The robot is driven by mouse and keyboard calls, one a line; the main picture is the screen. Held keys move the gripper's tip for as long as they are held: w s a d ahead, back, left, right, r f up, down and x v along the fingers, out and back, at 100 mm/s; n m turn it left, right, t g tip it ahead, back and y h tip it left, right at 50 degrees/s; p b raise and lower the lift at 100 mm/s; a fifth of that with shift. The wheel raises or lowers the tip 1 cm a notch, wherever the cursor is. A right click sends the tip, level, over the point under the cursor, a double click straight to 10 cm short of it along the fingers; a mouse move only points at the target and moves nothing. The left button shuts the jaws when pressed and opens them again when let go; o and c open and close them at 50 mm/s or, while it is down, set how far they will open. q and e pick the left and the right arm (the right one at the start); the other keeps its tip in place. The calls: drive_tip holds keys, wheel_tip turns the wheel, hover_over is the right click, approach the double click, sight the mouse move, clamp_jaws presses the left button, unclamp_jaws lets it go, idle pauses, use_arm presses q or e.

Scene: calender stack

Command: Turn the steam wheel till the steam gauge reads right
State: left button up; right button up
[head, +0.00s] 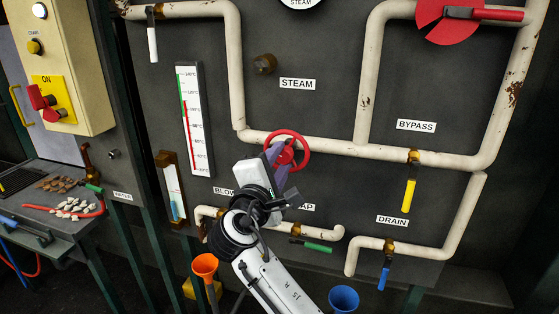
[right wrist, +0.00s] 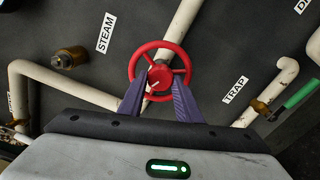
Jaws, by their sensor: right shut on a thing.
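The red steam wheel (head: 299,140) sits on the cream pipe in the middle of the dark panel. It also shows in the right wrist view (right wrist: 160,45), with spokes and a round hub. My right gripper (head: 278,160) reaches it from below. Its two purple fingers (right wrist: 158,86) are at the lower part of the wheel, one on each side of the hub, shut on it. The round white steam gauge (head: 300,3) is cut off by the top edge of the head view, so its needle and reading are hidden. My left gripper is not in view.
A vertical thermometer (head: 195,120) hangs left of the wheel.

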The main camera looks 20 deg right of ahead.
drive_tip(key=shift+f, duration=0.25)
drive_tip(key=o, duration=0.8)
drive_tip(key=shift+c, duration=0.2)
drive_tip(key=shift+o, duration=1.4)
drive_tip(key=shift+r, duration=0.15)
drive_tip(key=b+v, duration=0.1)
drive_tip(key=v, duration=0.9)
drive_tip(key=shift+s+b, duration=0.2)
drive_tip(key=shift+b, duration=0.2)
drive_tip(key=shift+a, duration=0.15)
